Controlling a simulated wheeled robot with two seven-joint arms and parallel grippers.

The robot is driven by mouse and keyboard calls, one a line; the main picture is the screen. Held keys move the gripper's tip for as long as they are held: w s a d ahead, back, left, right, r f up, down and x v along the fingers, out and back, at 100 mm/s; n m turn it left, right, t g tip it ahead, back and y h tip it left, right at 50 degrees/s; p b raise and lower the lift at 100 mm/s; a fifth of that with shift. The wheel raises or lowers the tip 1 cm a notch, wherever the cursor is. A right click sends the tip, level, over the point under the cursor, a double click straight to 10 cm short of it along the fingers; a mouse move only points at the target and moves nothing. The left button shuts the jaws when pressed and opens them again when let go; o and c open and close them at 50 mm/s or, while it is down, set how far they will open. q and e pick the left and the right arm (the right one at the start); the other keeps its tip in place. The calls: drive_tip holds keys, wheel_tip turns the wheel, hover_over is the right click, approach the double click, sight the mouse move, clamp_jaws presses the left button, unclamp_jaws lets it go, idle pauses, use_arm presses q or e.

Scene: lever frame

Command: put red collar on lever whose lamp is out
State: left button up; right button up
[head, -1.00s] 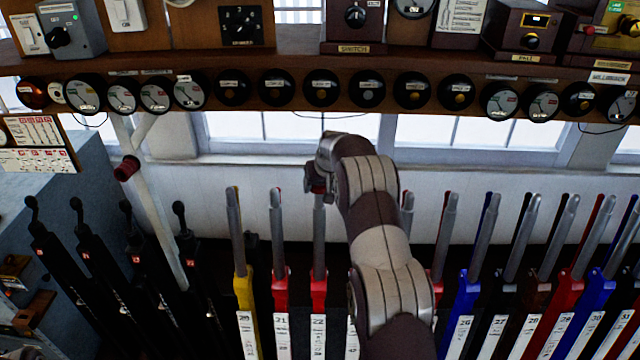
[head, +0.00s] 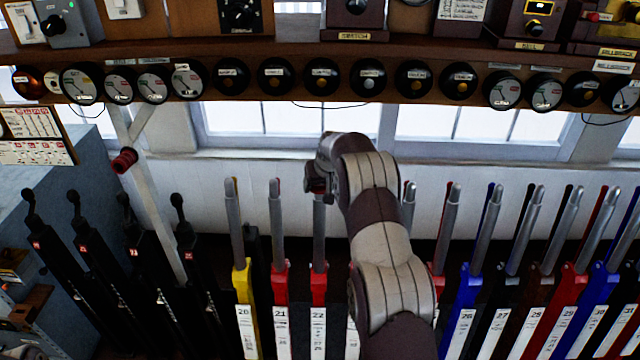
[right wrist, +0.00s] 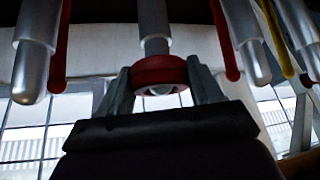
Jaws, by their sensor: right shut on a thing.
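The red collar (right wrist: 160,70) is a thick ring in the right wrist view. My right gripper (right wrist: 163,80) is shut on it, one finger at each side. The collar appears to be around the tip of a grey lever handle (right wrist: 154,20), whose rounded end shows in the ring. In the head view my right gripper (head: 319,184) is at the top of the lever labelled 22 (head: 319,235), hiding its tip and the collar. Black round lamps hang below the shelf; most have amber centres, but one lamp (head: 368,82) looks grey. My left gripper is not in view.
Neighbouring levers stand close on both sides, including red lever 21 (head: 279,290) and yellow lever 20 (head: 243,285). My right arm hides the levers just right of 22. The instrument shelf (head: 300,47) runs above. A pale post (head: 160,215) with a red cylinder stands left.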

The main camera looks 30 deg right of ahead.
drive_tip(key=shift+f, duration=0.35)
drive_tip(key=o, duration=1.1)
drive_tip(key=shift+o, duration=0.6)
drive_tip(key=p+v, duration=0.1)
drive_tip(key=v, duration=0.8)
